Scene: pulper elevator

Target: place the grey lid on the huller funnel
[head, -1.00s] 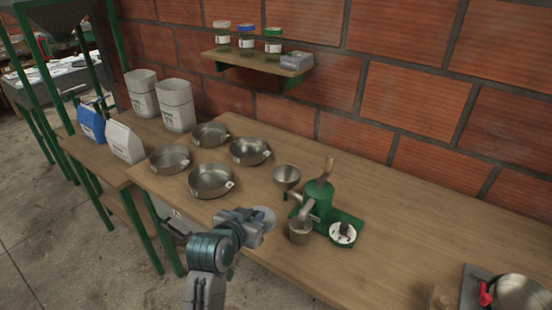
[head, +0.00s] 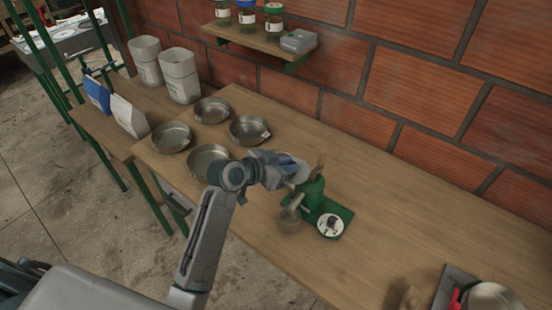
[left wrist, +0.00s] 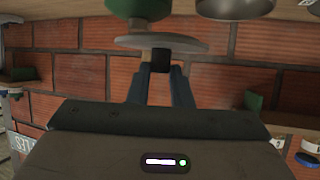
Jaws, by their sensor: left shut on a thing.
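The grey lid (head: 296,167) is a flat round disc held at the green huller (head: 313,192) in the head view. In the left wrist view the lid (left wrist: 160,43) shows edge-on, with a dark knob (left wrist: 160,61) between the fingers. My left gripper (head: 282,172) is shut on the lid's knob, over the place of the huller funnel. The funnel is hidden behind the gripper and lid in the head view, so I cannot tell whether the lid touches it. My right gripper is not in view.
Steel pans, one being this pan (head: 249,129), stand to the left. A wall shelf (head: 262,43) holds jars.

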